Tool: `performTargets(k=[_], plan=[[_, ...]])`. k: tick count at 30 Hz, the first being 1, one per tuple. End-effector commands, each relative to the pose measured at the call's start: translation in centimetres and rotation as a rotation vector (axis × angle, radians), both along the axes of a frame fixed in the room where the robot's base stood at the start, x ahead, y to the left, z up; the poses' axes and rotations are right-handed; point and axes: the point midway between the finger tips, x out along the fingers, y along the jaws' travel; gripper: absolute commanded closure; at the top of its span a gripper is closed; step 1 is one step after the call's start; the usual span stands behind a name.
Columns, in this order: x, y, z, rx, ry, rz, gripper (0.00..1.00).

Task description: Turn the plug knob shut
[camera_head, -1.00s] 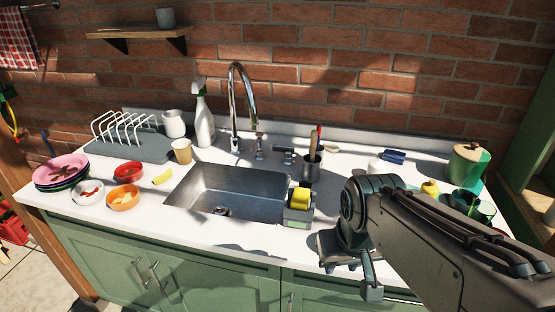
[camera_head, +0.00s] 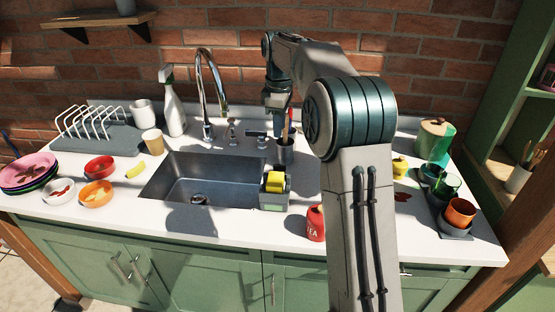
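A small metal knob with a bar-shaped top (camera_head: 257,134) stands on the counter behind the sink, to the right of the tap; it looks like the plug knob. The steel sink (camera_head: 165,180) has a dark drain (camera_head: 199,199) in its floor. My gripper (camera_head: 273,120) points down just right of the knob, in front of the brick wall and close to the utensil pot. Its fingers are small and partly merge with the things behind, so I cannot tell whether they are open or touching anything.
The tall tap (camera_head: 207,95) stands left of the knob. A utensil pot (camera_head: 285,152) is close at the right. A sponge holder (camera_head: 273,200) and a red tea tin (camera_head: 316,224) are nearer the front. Cups (camera_head: 460,211) stand at the right. My arm hides part of the counter.

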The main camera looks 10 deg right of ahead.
Motion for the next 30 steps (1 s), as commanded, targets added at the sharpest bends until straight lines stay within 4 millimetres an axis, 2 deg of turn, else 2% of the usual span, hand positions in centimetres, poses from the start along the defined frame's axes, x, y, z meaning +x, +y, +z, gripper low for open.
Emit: performTargets(k=[1, 4, 11, 14, 24, 30], plan=[[1.0, -0.1, -0.4, 0.002, 0.008, 0.031, 0.69], [2.0, -0.2, -0.8, 0.004, 0.017, 0.079, 0.69], [2.6, -0.3, -2.2, 0.005, 0.025, 0.111, 0.69], [2.6, -0.2, -3.8, 0.006, 0.026, 0.110, 0.69], [2.5, -0.2, -10.9, 0.007, 0.025, 0.108, 0.69], [2.6, -0.2, -13.8, 0.007, 0.023, 0.109, 0.69]])
